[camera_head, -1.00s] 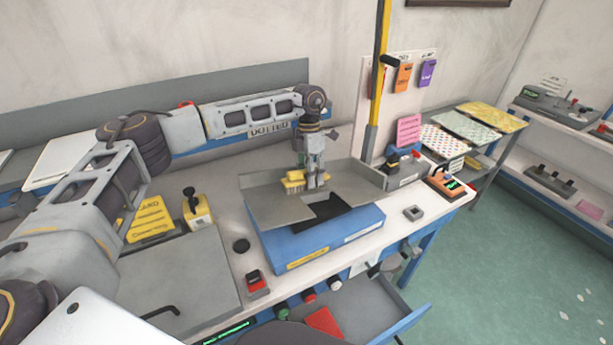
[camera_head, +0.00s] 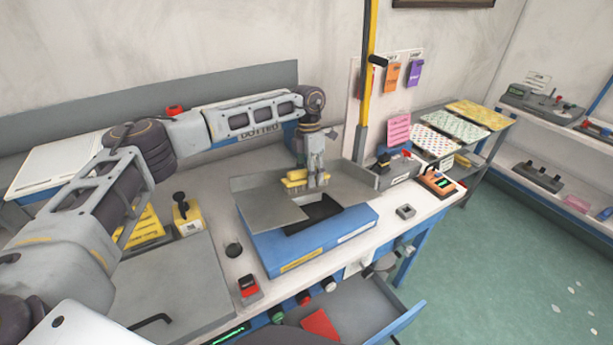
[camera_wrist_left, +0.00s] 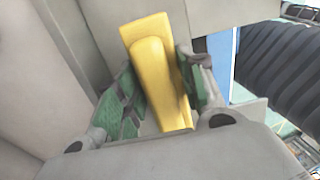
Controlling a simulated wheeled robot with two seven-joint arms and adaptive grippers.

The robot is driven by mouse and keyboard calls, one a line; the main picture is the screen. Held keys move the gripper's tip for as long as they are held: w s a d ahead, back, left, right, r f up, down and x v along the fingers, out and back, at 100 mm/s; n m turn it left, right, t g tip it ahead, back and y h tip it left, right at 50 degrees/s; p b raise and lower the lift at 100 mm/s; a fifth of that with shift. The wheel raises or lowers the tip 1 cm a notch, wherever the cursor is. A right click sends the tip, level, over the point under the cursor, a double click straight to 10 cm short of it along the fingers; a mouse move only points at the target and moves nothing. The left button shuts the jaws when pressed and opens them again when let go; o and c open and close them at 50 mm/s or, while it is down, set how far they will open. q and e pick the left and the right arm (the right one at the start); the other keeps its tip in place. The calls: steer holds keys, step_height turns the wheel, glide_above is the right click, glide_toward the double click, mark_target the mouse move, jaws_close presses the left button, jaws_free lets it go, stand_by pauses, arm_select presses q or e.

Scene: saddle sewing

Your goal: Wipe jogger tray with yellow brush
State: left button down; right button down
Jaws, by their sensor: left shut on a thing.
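The jogger tray (camera_head: 268,212) is a grey metal tray with raised back walls and a dark cut-out at its front, on a blue base (camera_head: 310,243). My left gripper (camera_head: 317,180) is over the tray and shut on the yellow brush (camera_head: 296,177). The brush's bristles point down at the tray; whether they touch it I cannot tell. In the left wrist view the yellow brush handle (camera_wrist_left: 157,75) sits between the green finger pads. My right gripper is not in view.
A yellow-and-black knob block (camera_head: 187,217) and a red button box (camera_head: 249,287) stand left of the tray. A yellow post (camera_head: 368,80) rises behind it. An open drawer (camera_head: 350,305) juts out in front. A small grey block (camera_head: 405,211) lies to the right.

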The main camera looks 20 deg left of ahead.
arm_select(q)
steer(key=shift+w+d, duration=0.25)
stand_by(0.3)
steer(key=shift+w+d+f+b, duration=0.25)
steer(key=shift+w+d, duration=0.35)
steer(key=shift+w+d+f+b, duration=0.2)
steer(key=shift+w+d, duration=0.35)
steer(key=shift+r, duration=0.1)
